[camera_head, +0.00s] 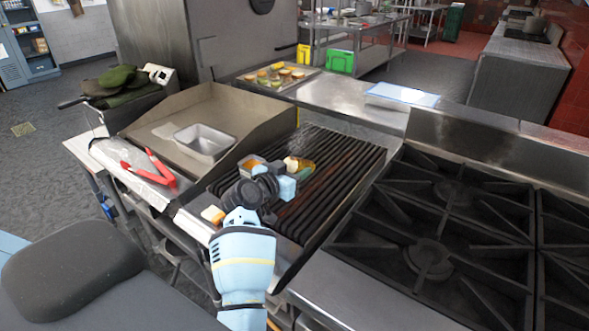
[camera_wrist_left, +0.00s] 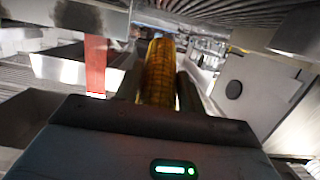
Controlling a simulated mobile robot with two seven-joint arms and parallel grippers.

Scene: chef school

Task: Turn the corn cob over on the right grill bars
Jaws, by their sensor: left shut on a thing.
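My left gripper (camera_head: 288,180) is over the ribbed grill bars (camera_head: 340,165), its blue and dark parts covering the spot below it. In the left wrist view the yellow-brown corn cob (camera_wrist_left: 158,75) lies between the two fingers, and the gripper is shut on it. In that view the cob points away from the wrist, and grill bars (camera_wrist_left: 240,12) show at the top. In the head view small yellow and orange food (camera_head: 300,165) shows just behind the gripper; I cannot tell whether it is the cob. My right gripper is not in view.
A small metal pan (camera_head: 252,162) with food stands behind the gripper. Red tongs (camera_head: 160,172) and an empty metal tray (camera_head: 205,142) are left. Black burner grates (camera_head: 440,225) are right.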

